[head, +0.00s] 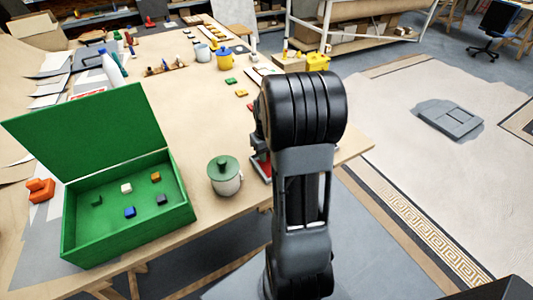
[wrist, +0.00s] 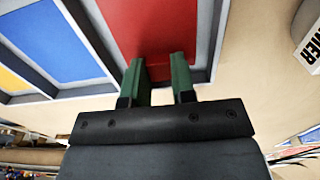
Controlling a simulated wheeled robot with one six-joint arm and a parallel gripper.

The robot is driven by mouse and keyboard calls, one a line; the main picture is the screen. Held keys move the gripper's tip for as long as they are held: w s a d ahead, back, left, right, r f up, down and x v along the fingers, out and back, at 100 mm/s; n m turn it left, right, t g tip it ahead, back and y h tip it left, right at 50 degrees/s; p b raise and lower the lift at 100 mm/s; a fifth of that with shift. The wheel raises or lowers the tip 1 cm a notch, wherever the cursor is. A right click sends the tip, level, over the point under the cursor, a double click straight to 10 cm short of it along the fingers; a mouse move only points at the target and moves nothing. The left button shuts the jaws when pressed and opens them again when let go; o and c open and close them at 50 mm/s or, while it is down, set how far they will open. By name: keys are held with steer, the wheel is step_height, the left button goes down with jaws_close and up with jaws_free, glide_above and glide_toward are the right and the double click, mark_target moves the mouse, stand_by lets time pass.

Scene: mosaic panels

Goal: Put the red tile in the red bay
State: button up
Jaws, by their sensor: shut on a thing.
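In the wrist view, my gripper (wrist: 158,65) has its two green fingers a short gap apart, shut on the red tile. The tile is hard to tell from the red floor of the red bay (wrist: 150,25), which lies beyond the fingertips. The fingers are at the near end of that bay, by its grey rim. Whether the tile touches the bay floor cannot be told.
The blue bay (wrist: 62,40) and yellow bay (wrist: 12,80) lie left of the red bay. In the head view, an open green box (head: 180,215) with several small blocks and a lidded jar (head: 225,178) stand left of my arm. Bare tabletop shows around them.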

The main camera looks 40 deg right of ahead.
steer(key=shift+f, duration=0.1)
steer(key=shift+f, duration=0.15)
steer(key=o, duration=0.9)
step_height(320, 180, up, 12)
steer(key=s+a+t, duration=0.1)
steer(key=s+a, duration=0.4)
steer(key=a, duration=0.4)
steer(key=s+a+n+t, duration=0.1)
steer(key=s+a+t, duration=0.1)
steer(key=s+a, duration=0.3)
steer(key=a, duration=0.4)
steer(key=shift+a+n+t, duration=0.3)
steer(key=shift+a, duration=0.05)
